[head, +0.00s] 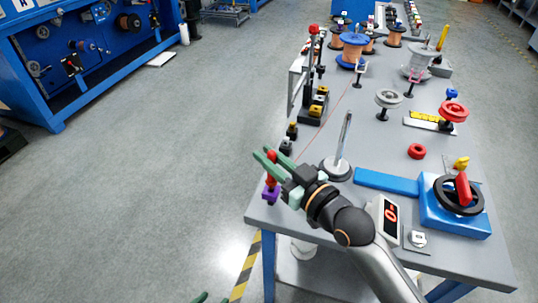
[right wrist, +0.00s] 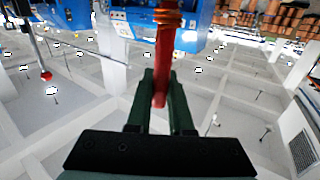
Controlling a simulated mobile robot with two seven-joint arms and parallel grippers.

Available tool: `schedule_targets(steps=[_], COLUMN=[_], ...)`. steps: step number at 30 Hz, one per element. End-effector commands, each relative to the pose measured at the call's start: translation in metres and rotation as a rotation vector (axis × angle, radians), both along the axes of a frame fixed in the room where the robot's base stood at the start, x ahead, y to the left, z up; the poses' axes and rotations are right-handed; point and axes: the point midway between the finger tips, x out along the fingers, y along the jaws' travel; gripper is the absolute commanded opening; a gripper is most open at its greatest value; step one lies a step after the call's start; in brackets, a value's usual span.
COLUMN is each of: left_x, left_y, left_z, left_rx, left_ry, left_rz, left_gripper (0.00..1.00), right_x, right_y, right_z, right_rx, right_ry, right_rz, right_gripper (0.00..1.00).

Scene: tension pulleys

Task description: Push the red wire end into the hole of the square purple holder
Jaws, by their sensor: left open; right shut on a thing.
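The square purple holder (head: 270,195) is at the table's near left corner in the head view. My right gripper (head: 266,158) is at that corner, just above the holder. It is shut on the red wire end (right wrist: 163,72), which stands between the dark green fingers in the right wrist view. A red piece (head: 271,183) shows between the fingers and the holder; I cannot tell whether it is in the hole, which is hidden. My left gripper (head: 212,298) shows only its green fingertips, apart, at the bottom edge, away from the table.
A metal post on a round base (head: 336,170) stands close right of my right gripper. A blue fixture (head: 455,215) with a black ring and red handle is at the right. Spools and pulleys stand farther back. Open floor lies left of the table.

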Motion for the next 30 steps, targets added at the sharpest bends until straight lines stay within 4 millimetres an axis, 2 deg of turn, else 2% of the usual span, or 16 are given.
schedule_targets(steps=[30], left_x=[0.0008], left_y=[-0.0002], left_z=[-0.0015], left_rx=[-0.001], left_ry=[-0.003], left_rz=[0.0], left_gripper=[0.55], right_x=[-0.0001], right_y=[0.0], right_z=[-0.0077], right_rx=[0.0], right_ry=[0.0], right_rz=[0.0], right_gripper=[0.0])
